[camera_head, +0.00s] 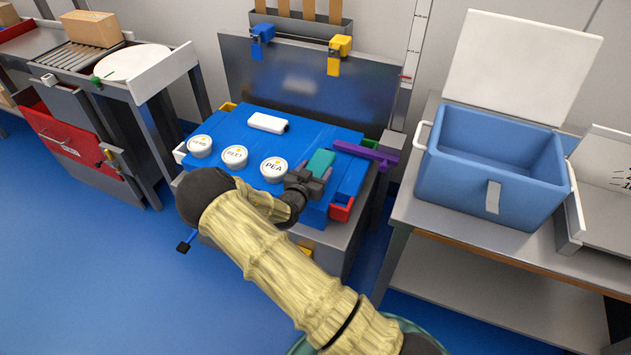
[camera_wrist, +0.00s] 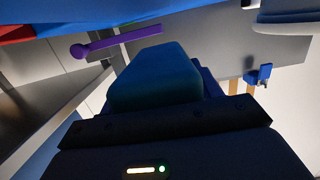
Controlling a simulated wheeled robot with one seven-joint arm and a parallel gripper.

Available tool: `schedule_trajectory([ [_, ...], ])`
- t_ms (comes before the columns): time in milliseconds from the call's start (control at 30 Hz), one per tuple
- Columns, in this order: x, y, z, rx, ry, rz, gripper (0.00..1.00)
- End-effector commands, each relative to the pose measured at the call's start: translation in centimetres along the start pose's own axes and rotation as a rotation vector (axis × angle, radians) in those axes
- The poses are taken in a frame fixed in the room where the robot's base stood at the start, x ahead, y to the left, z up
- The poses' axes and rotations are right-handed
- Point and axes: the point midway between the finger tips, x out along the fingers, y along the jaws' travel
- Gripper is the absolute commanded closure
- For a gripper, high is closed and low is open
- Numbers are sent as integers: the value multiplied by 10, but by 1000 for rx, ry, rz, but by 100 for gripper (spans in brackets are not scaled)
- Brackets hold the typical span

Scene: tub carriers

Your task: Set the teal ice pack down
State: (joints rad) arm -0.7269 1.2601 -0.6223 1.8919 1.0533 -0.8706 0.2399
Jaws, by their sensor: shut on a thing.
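The teal ice pack (camera_head: 320,162) is a small rounded block in my gripper (camera_head: 306,180), at the right part of a blue-topped work surface (camera_head: 231,123). In the wrist view the ice pack (camera_wrist: 154,76) fills the middle, dark and shaded, between the jaws (camera_wrist: 160,100). My gripper is shut on it. I cannot tell whether the pack touches the blue surface or hangs just above it. My arm hides part of the surface's front edge.
Several white tubs, one labelled PEA (camera_head: 273,169), stand left of my gripper. A white block (camera_head: 268,123) lies behind. A purple bar (camera_head: 366,153) is close on the right, a red corner piece (camera_head: 342,209) in front. An open blue cooler (camera_head: 490,190) stands further right.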

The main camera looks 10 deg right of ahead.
Motion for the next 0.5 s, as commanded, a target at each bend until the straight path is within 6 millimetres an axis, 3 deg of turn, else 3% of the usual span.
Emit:
schedule_trajectory([
  [133,1,0,8,-1,1,-1,68],
  [333,6,0,39,-1,1,0,68],
  [500,7,0,45,1,2,0,68],
])
